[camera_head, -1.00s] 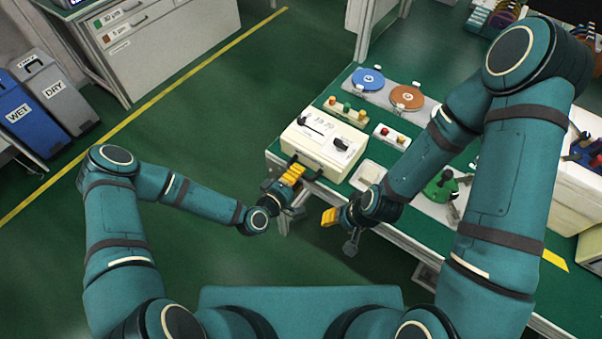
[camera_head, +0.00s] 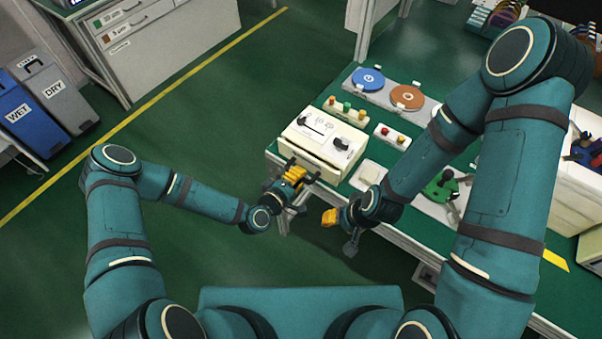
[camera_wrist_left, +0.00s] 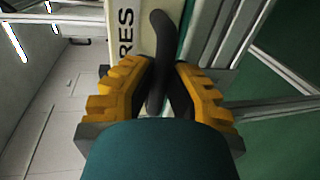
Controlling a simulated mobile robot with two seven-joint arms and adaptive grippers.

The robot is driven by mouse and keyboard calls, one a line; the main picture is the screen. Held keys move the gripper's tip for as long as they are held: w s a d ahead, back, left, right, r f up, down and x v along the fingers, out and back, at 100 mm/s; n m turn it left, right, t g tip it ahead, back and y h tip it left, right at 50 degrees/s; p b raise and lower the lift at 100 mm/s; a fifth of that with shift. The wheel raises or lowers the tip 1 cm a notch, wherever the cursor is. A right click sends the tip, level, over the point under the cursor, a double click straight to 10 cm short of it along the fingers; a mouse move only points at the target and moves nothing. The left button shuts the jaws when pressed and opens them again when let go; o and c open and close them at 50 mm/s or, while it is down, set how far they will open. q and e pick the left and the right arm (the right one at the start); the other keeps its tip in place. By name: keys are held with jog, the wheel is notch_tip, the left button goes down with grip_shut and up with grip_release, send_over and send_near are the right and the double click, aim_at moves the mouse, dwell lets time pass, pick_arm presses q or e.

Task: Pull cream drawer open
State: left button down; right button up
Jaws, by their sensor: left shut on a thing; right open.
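The cream drawer (camera_head: 313,163) is in the front of a cream box with a white control top, at the near left corner of the green bench. In the left wrist view its cream front (camera_wrist_left: 122,48) shows part of a label, "RES". My left gripper (camera_head: 296,174) is at the drawer front with its yellow fingers shut on the dark curved handle (camera_wrist_left: 161,45). The fingers hide part of the handle. I see no clear gap at the drawer in the head view. My right gripper (camera_head: 340,222) is open and empty, lower and to the right, off the bench's front edge.
A button strip (camera_head: 346,111), a small button box (camera_head: 391,136), a blue disc (camera_head: 368,79) and an orange disc (camera_head: 407,97) are on the bench. A green round part (camera_head: 440,186) lies right of my right wrist. The floor (camera_head: 200,130) left of the bench is clear.

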pick_arm(q)
jog(key=f+b+v, duration=0.1)
jog(key=f+v, duration=0.1)
jog(key=v, duration=0.7)
jog(key=shift+s+a, duration=0.15)
jog(key=shift+s, duration=0.1)
jog(key=c, duration=0.9)
grip_release()
jog(key=shift+c, duration=0.2)
jog(key=v, duration=1.2)
